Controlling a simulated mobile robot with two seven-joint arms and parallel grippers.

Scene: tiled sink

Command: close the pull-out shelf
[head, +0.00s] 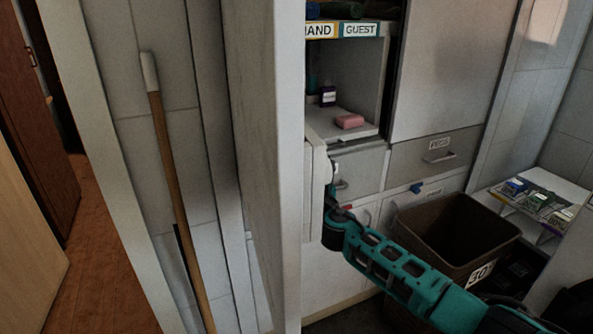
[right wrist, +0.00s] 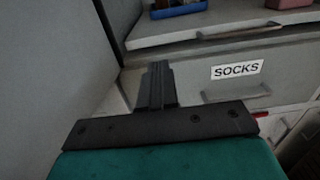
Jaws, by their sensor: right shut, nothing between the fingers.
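My right gripper (right wrist: 157,75) is shut and empty, below and in front of the shelf's left part; I see no clear contact. In the head view its fingertips are partly hidden by a white panel. My left gripper is not in view.
A SOCKS drawer (right wrist: 236,82) is below the shelf. The white upright panel (head: 313,190) stands close left of my right gripper. A brown bin (head: 455,235) stands at right, near my right arm. A tall wall edge (head: 262,150) and a wooden pole (head: 170,180) are further left.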

